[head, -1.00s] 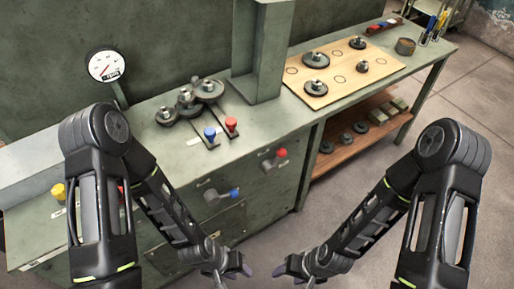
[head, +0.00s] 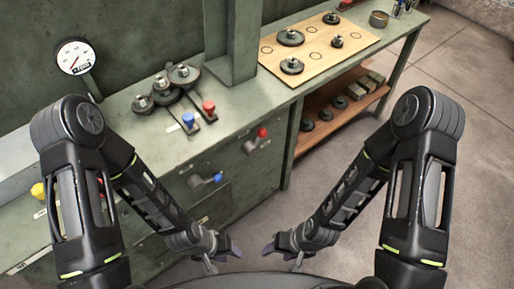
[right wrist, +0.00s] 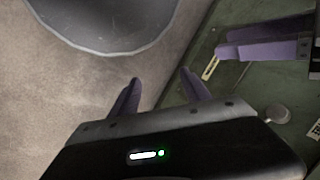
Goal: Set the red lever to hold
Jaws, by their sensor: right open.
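A lever with a red knob (head: 262,132) sticks out of the green cabinet's front, with a small pale label beside it, too small to read. A second red-knobbed lever (head: 208,107) stands in a dark slot on the cabinet top. The frames do not tell which one is the task's lever. My left gripper (head: 234,246) and right gripper (head: 268,251) are low in front of the cabinet, fingers facing each other, apart from both levers. My right gripper (right wrist: 160,92) is open and empty. My left gripper's fingers (right wrist: 262,40) look apart and empty.
A blue-knobbed lever (head: 216,178) is lower on the cabinet front, and another blue knob (head: 188,119) is on top. Gear wheels (head: 165,85), a gauge (head: 75,56), a column (head: 230,45) and a wooden board (head: 318,50) stand behind. Floor at right is clear.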

